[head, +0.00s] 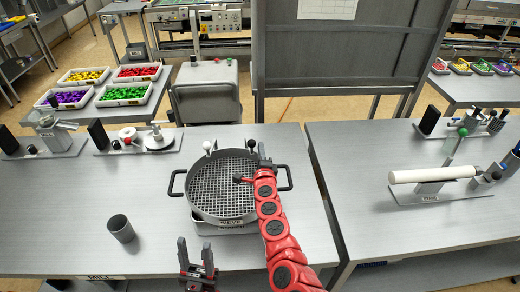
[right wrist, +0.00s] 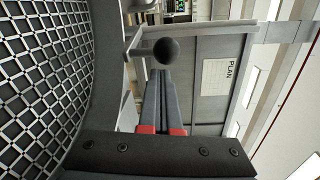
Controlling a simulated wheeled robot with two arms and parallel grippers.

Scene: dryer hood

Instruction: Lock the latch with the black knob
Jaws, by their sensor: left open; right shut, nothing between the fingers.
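The black knob (head: 251,143) stands at the back right of a round grey sieve (head: 222,216) with a mesh floor. A white knob (head: 208,145) stands at the sieve's back left. In the right wrist view the black knob (right wrist: 166,50) is a dark ball on a grey rod, just beyond my shut fingertips. My right gripper (right wrist: 163,74) is shut and empty close to the knob; I cannot tell whether it touches. In the head view it lies over the sieve's right rim. My left gripper (head: 195,250) is open and empty at the table's front edge.
A dark grey cup (head: 121,229) stands left of the sieve. Devices sit at the table's back left. A right table holds a stand with a white roller (head: 432,174). A grey panel (head: 345,50) rises behind. The table's left front is clear.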

